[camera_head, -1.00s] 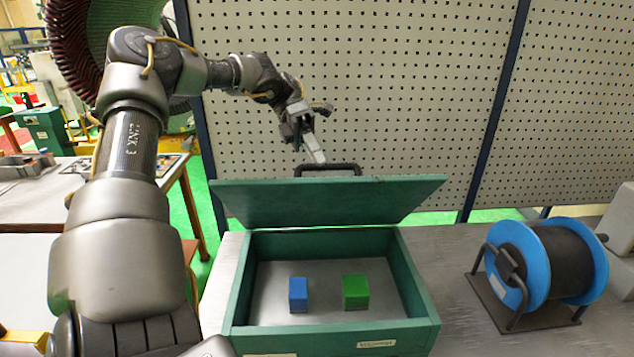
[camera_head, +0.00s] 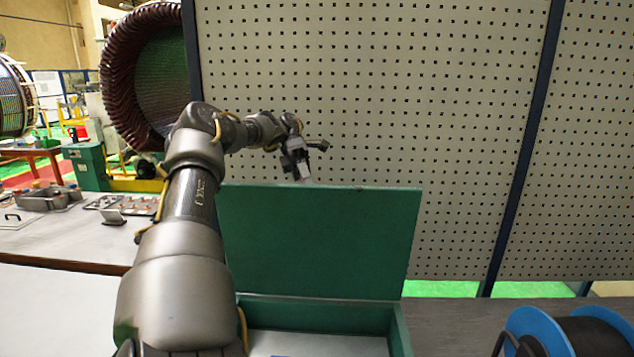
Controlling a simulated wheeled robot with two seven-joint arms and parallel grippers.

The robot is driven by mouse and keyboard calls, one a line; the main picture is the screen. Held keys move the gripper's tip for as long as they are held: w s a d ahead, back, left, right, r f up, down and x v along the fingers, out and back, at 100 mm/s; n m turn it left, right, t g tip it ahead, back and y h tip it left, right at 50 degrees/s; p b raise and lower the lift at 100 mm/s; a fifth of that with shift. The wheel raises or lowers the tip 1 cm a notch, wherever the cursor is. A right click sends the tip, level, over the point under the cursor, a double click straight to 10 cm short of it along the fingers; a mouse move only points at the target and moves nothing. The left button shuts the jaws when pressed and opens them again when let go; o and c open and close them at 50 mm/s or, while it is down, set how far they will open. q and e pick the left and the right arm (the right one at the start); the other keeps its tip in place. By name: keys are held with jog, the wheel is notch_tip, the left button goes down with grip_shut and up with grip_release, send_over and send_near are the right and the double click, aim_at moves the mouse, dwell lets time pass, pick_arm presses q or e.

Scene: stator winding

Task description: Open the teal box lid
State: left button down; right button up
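The teal box (camera_head: 402,335) stands on the table, cut off by the bottom edge of the head view. Its lid (camera_head: 320,245) is raised, standing nearly upright at the back of the box with its inner face toward me. My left gripper (camera_head: 303,172) is just above the lid's top edge, left of its middle. Its lower part meets or passes behind that edge; I cannot tell whether it touches. The lid's handle is hidden now. The finger gap is too small to make out. My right gripper is out of view.
A blue cable reel (camera_head: 535,325) sits at the bottom right. A perforated panel (camera_head: 470,130) stands behind the box. A table with metal parts (camera_head: 50,197) is at the left. The grey tabletop (camera_head: 450,320) between box and reel is clear.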

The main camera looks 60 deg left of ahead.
pick_arm(q)
jog(key=shift+a+f, duration=0.2)
jog(key=shift+f, duration=0.8)
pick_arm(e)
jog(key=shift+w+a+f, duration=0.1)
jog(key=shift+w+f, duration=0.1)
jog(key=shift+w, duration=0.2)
pick_arm(q)
jog(key=c, duration=1.4)
grip_release()
jog(key=shift+c, duration=0.2)
jog(key=shift+o, duration=0.5)
jog(key=shift+w+a+f, duration=0.15)
jog(key=shift+w+a, duration=0.05)
jog(key=shift+w, duration=0.05)
jog(key=shift+o, duration=0.9)
jog(key=shift+w+a+f, duration=0.2)
jog(key=shift+w+a, duration=0.05)
jog(key=shift+a, duration=0.15)
jog(key=shift+s+d+r, duration=0.25)
jog(key=shift+d+r, duration=0.05)
jog(key=shift+d, duration=0.1)
jog(key=shift+c, duration=1.2)
jog(key=shift+a, duration=0.1)
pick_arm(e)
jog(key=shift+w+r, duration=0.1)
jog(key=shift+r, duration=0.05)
